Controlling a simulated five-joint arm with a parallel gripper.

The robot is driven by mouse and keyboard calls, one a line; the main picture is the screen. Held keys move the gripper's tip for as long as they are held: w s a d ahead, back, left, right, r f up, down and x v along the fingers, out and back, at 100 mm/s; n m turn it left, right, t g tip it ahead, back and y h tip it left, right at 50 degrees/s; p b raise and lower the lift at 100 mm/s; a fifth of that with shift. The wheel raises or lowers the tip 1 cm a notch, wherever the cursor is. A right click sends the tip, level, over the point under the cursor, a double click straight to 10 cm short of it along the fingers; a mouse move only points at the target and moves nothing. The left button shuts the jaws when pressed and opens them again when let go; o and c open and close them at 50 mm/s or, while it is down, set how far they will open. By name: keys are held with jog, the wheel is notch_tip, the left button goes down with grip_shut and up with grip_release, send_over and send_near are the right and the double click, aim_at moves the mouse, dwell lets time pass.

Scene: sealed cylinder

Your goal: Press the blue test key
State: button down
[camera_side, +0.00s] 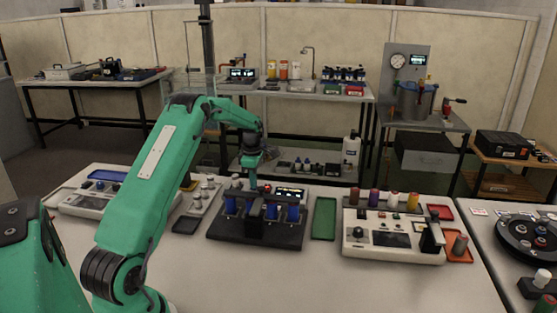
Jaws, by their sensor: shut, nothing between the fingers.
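A black station (228,231) stands on the white table in the middle of the picture. It holds several blue cylinders (293,213) in a row and has a small lit display (289,193) and a red spot (267,188) at its back edge. My gripper (254,184) points down over the back of this station, just left of the red spot. It is shut and empty; its tips are small here, and I cannot tell whether they touch anything. I cannot make out a separate blue test key on the station; a dark block at its front middle hides part of it.
A white device with a blue panel (108,176) and small pale parts (205,190) lie left. A green tray (324,218) lies right of the station, then a white console (391,251) with coloured spools and red trays. The table front is clear.

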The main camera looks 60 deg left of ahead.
jog(key=shift+f, duration=1.05)
jog(key=shift+s+d, duration=0.1)
jog(key=shift+r, duration=0.15)
notch_tip(320, 180, up, 15)
jog(key=shift+w+a, duration=0.2)
jog(key=shift+w, duration=0.05)
jog(key=shift+d, duration=0.1)
dwell(0.4)
